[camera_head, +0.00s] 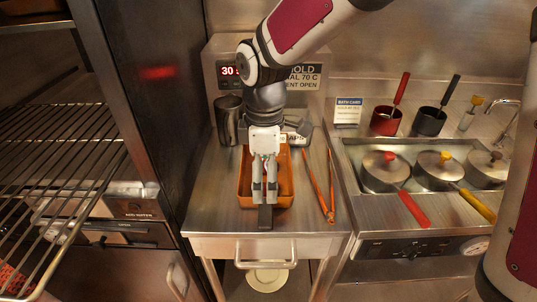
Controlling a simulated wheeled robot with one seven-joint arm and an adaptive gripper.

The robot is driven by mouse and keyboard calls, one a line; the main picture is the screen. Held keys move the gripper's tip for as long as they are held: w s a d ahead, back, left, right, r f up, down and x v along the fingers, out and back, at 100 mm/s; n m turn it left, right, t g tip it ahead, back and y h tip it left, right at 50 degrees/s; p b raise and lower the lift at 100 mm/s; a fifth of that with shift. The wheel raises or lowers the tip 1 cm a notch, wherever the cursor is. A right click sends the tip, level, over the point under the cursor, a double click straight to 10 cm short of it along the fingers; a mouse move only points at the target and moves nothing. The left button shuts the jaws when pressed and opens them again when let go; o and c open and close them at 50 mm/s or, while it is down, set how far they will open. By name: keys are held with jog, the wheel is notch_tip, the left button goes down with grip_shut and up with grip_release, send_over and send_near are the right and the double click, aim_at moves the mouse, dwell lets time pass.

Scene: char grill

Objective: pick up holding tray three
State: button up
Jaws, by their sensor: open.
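An orange-brown rectangular tray (284,185) sits on the steel counter in the middle of the head view. A dark handle (265,216) sticks out from its front edge toward me. I see no number on it, so I cannot tell whether it is holding tray three. My gripper (264,194) points down over the tray's front part, with its two fingers apart and empty. The fingertips are close to the rear end of the handle; I cannot tell whether they touch it. My gripper and wrist hide the tray's middle and part of its back.
Orange tongs (331,190) lie just right of the tray. A metal cup (229,120) and a display cabinet (222,72) stand behind. Lidded pots (384,170) sit in a bath at right. A dark cabinet and wire racks (60,150) stand left. The counter left of the tray is clear.

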aim_at(265, 211)
notch_tip(265, 211, down, 13)
jog(key=shift+s+f, duration=0.1)
jog(key=shift+f, duration=0.1)
jog(key=c, duration=1.6)
